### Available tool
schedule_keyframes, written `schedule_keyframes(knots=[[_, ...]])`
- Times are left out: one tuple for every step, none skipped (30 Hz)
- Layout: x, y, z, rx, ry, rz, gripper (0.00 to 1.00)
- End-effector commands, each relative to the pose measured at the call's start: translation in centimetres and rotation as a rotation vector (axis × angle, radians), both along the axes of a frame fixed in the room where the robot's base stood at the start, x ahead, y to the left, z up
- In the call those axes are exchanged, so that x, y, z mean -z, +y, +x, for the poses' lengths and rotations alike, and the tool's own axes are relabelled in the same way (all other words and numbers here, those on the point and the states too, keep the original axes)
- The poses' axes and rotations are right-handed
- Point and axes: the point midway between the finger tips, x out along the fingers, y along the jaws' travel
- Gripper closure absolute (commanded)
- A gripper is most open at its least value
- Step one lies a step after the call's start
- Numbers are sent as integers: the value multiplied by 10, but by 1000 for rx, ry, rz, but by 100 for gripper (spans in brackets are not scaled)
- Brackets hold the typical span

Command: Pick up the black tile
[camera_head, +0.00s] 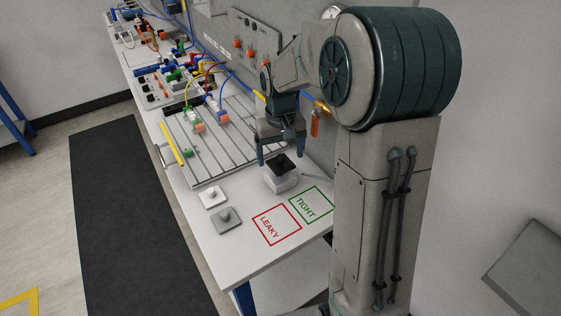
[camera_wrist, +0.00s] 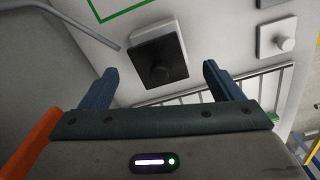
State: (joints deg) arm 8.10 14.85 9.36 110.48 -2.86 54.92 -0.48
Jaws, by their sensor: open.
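The black tile (camera_head: 281,160) has a dark knob on top and lies on a white block on the table. My gripper (camera_head: 282,155) is above the table, just behind and over the tile, with its fingers pointing down. In the wrist view the black tile (camera_wrist: 160,62) shows ahead of the two spread fingertips of my gripper (camera_wrist: 158,70), a little beyond them. The fingers are open and apart from the tile, with nothing between them.
A white tile (camera_head: 212,198) and a grey tile (camera_head: 227,219) with knobs lie at the table's front left. A red LEAKY square (camera_head: 277,224) and a green TIGHT square (camera_head: 311,204) are empty. A slotted plate (camera_head: 208,140) with tubes and fittings lies behind.

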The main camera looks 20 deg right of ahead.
Motion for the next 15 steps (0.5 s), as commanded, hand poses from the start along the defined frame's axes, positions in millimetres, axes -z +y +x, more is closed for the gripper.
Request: schedule_keyframes(knots=[[7,-1,-1,1,4,0,14],[10,-1,-1,1,2,0,14],[13,-1,-1,1,2,-1,14],[15,-1,-1,1,2,-1,14],[16,-1,0,1,1,-1,14],[17,-1,0,1,0,-1,14],[17,-1,0,1,-1,-1,14],[17,-1,0,1,-1,-1,14],[17,-1,0,1,-1,-1,14],[17,-1,0,1,-1,-1,14],[17,-1,0,1,-1,-1,14],[16,-1,0,1,-1,-1,20],[16,-1,0,1,-1,-1,28],[16,-1,0,1,-1,-1,36],[16,-1,0,0,-1,-1,48]])
